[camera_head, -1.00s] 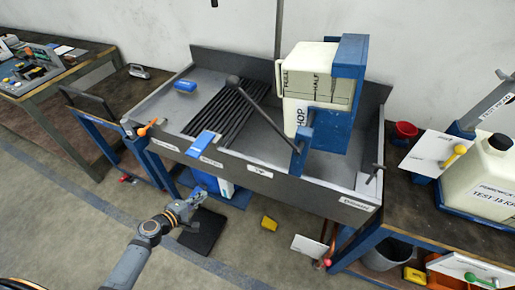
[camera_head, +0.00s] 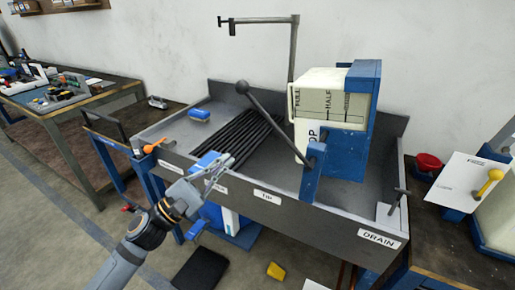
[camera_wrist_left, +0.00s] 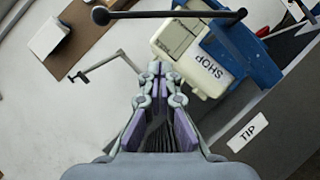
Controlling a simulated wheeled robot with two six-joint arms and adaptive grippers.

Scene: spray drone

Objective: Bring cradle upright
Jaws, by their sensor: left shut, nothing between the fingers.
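The blue cradle (camera_head: 364,88) stands in the grey tray at the right and holds a cream tank (camera_head: 335,85). The tank's FULL, HALF and SHOP lettering runs sideways, so tank and cradle look tipped over. A dark lever with a ball knob (camera_head: 242,87) slopes from the blue post (camera_head: 312,172) up to the left. My right gripper is out of view.
The grey tray's front wall (camera_head: 325,218) carries TIP and DRAIN labels. A black ribbed rack (camera_head: 235,138) lies in the tray. A bent metal post (camera_head: 293,45) rises behind. An orange handle (camera_head: 153,146) is at the left, a drain handle (camera_head: 398,198) at the right.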

